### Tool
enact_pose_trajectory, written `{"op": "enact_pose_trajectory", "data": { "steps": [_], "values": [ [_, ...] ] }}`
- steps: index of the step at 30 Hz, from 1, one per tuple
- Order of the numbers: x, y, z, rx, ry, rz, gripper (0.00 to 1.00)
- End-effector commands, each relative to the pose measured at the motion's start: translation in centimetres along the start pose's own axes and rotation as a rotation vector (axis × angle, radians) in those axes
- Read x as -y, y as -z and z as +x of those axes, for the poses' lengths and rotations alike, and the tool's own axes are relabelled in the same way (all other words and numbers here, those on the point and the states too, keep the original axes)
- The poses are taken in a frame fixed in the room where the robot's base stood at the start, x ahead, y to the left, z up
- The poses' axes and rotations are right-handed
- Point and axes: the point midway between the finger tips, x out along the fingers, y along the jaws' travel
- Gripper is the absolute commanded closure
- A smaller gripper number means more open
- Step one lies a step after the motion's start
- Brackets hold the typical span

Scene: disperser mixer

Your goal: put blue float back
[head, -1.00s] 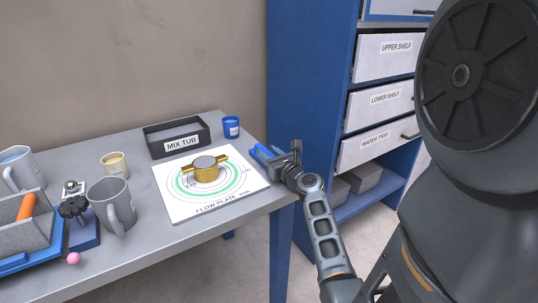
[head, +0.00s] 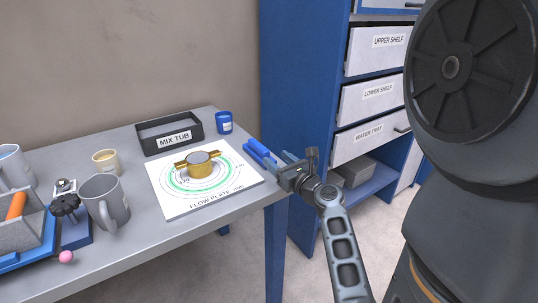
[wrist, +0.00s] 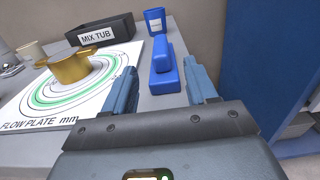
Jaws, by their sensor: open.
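The blue float (head: 261,152) is a blue block with a raised blue bar on top. It lies on the grey table near its right edge, beside the flow plate. In the wrist view the float (wrist: 164,82) lies ahead of my gripper (wrist: 162,68), lined up with the gap between the two open fingers. The jaws hold nothing. In the head view my gripper (head: 284,165) is at the table's right edge, just right of the float. Whether a finger touches the float cannot be told.
The white flow plate (head: 232,185) with a brass piece (head: 200,166) lies left of the float. A blue cup (head: 224,122) and the mix tub (head: 153,147) stand behind. A blue cabinet with labelled drawers (head: 372,97), including the water tray, is right of the table.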

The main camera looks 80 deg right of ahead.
Motion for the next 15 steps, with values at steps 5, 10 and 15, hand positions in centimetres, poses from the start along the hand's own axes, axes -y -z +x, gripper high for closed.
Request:
{"op": "enact_pose_trajectory", "data": {
  "steps": [5, 10, 15],
  "values": [
    [0.0, 0.1, -2.4, -0.001, 0.0, 0.0, 0.43],
    [0.0, 0.0, -3.2, 0.001, -0.001, 0.001, 0.43],
    [0.0, 0.0, -3.2, 0.001, 0.0, 0.001, 0.43]
  ]
}}
